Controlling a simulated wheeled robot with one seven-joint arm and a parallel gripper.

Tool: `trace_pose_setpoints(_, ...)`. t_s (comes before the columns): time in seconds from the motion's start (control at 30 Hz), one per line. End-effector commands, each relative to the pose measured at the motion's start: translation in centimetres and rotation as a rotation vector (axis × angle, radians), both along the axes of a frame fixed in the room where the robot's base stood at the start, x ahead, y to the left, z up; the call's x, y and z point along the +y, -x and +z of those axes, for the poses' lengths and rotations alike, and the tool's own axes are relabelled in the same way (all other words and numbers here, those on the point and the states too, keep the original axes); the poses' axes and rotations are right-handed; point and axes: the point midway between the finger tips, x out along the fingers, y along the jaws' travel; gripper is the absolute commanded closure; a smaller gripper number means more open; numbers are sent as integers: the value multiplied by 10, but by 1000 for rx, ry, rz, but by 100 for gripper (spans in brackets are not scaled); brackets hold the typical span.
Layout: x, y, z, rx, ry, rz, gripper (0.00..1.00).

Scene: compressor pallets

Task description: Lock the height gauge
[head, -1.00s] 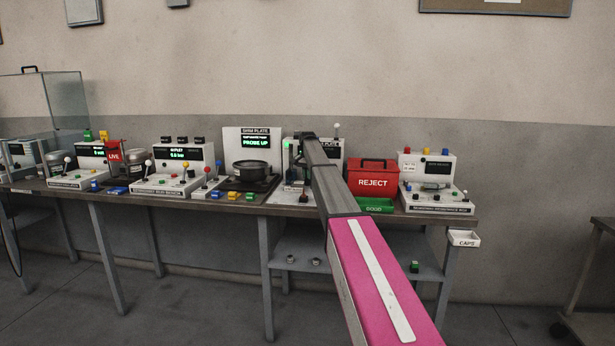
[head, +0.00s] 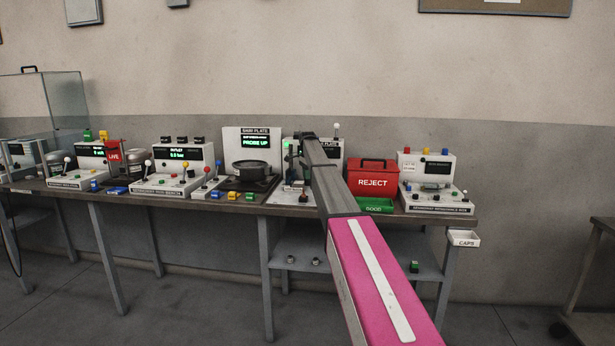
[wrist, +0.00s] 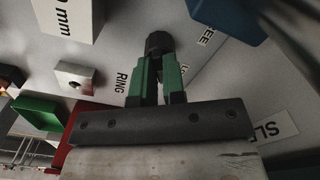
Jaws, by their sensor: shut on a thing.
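In the wrist view my gripper (wrist: 158,75) has its green fingers shut on a dark round knob (wrist: 158,42), which stands out from a pale panel. A label "RING" is to the left of the fingers. A partly hidden label ending in "EE" and another starting with "L" are to the right of the knob. In the head view my arm reaches to the height gauge station (head: 329,146), a white panel station with a green light, and covers much of it. My fingertips and the knob cannot be made out there.
A red REJECT box (head: 373,181) and a green GOOD tray (head: 375,205) stand right of my arm. The shim plate station (head: 252,145) is to the left. A CAPS tray (head: 464,239) hangs at the bench's right end. In the wrist view a blue block (wrist: 226,18) is close to the fingers.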

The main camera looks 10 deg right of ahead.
Motion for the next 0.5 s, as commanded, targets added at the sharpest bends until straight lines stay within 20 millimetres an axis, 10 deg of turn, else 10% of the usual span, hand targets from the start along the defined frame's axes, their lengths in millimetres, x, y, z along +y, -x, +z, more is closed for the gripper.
trace_pose_setpoints(0.5,0,0,0,-1,0,-34,100)
